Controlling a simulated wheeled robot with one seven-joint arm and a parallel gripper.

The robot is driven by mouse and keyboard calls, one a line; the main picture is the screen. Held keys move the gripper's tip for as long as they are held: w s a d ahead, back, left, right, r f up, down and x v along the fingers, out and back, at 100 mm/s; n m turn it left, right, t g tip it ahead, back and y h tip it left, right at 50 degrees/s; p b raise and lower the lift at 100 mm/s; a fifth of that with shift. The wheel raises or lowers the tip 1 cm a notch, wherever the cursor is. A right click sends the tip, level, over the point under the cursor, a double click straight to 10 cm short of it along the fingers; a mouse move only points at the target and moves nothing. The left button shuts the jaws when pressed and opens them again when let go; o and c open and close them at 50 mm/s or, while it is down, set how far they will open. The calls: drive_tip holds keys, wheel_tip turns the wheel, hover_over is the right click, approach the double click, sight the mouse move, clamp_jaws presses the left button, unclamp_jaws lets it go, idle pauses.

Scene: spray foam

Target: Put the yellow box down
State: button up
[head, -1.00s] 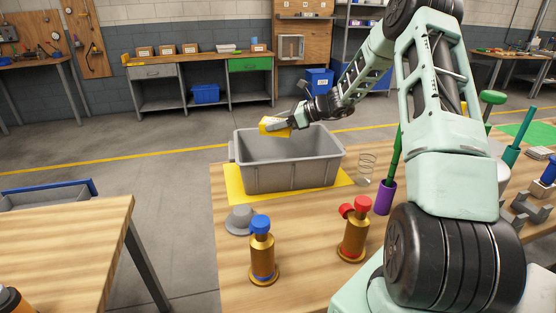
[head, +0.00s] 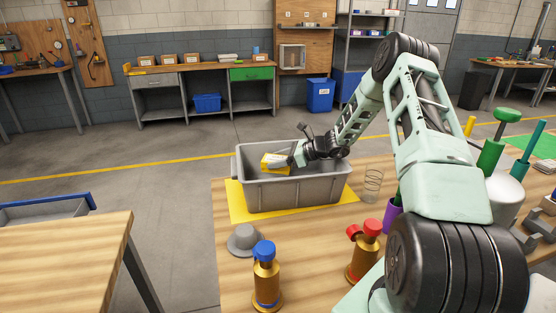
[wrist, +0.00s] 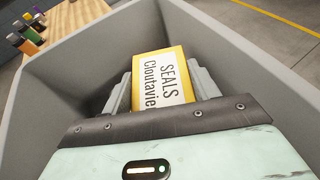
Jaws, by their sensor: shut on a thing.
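The yellow box (head: 275,163) is held in my gripper (head: 281,161), inside the mouth of the grey bin (head: 292,192). In the wrist view the yellow box (wrist: 162,82) has a white label reading "SEALS". The two fingers of my gripper (wrist: 160,88) are shut on its sides. The grey walls of the bin (wrist: 235,50) surround it. The box's underside is hidden, so I cannot tell whether it touches the bin's floor.
The bin stands on a yellow mat (head: 238,204) on the wooden table (head: 228,270).

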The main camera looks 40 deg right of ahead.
drive_tip(key=shift+f+b, duration=0.45)
drive_tip(key=shift+f, duration=0.2)
drive_tip(key=o, duration=0.7)
drive_tip(key=shift+s, duration=0.1)
drive_tip(key=shift+r, duration=0.15)
drive_tip(key=shift+r+p, duration=0.6)
drive_tip(key=b+v, duration=0.1)
drive_tip(key=v, duration=0.6)
drive_tip(key=shift+s+d, duration=0.1)
drive_tip(key=shift+d, duration=0.05)
